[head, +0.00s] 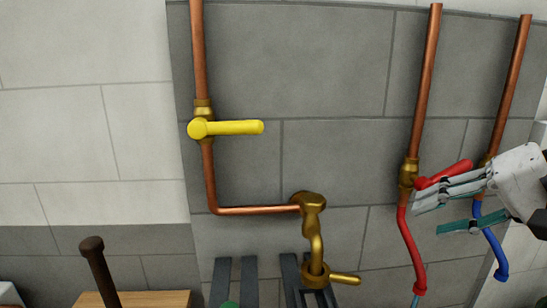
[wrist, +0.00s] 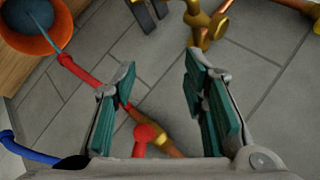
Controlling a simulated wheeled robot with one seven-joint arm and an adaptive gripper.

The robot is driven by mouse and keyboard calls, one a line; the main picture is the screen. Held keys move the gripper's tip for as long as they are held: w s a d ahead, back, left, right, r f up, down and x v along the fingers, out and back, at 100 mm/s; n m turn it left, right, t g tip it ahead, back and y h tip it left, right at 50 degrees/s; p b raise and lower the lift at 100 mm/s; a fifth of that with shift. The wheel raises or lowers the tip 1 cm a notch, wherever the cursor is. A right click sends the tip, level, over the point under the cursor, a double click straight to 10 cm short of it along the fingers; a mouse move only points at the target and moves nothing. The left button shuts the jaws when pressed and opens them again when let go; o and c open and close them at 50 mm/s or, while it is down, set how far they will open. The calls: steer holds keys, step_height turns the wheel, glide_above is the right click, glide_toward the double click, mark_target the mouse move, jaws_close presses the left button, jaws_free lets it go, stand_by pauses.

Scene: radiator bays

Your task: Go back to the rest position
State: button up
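My gripper (head: 430,217) is at the right of the head view, pointing left, with its teal-padded fingers spread and nothing between the tips. In the wrist view my gripper (wrist: 160,72) also shows open. A red valve handle (head: 456,172) on a brass body (head: 408,172) is right by the upper finger in the head view. The red handle (wrist: 148,136) also shows in the wrist view, low between the fingers; I cannot tell if they touch it. The blue valve's handle is mostly hidden behind my gripper.
A yellow lever (head: 232,127) sits on the left copper pipe, pointing right. A brass tap (head: 314,235) stands out from the grey tiles. Red (head: 410,245) and blue (head: 494,250) hoses hang at the right. An orange bowl-like container (wrist: 40,40) shows in the wrist view.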

steer(key=s+a+f+n+g+h+p, duration=0.1)
steer(key=s+a+n+h+p, duration=0.1)
steer(key=s, duration=0.5)
steer(key=s+a+f+n+g+h+p, duration=0.2)
steer(key=s+a+n+h, duration=0.2)
steer(key=s+a, duration=0.1)
steer(key=shift+s+a, duration=0.25)
steer(key=shift+s, duration=0.65)
steer(key=shift+f, duration=0.1)
stand_by(1.4)
step_height(320, 180, up, 13)
steer(key=m+t+h+p, duration=0.3)
steer(key=m+p, duration=0.6)
steer(key=m, duration=0.6)
glide_above(455, 169)
steer(key=s+a, duration=0.3)
steer(key=s, duration=0.4)
steer(key=b+x, duration=0.2)
steer(key=x, duration=1.1)
steer(key=shift+d+f, duration=0.15)
steer(key=shift+d, duration=0.05)
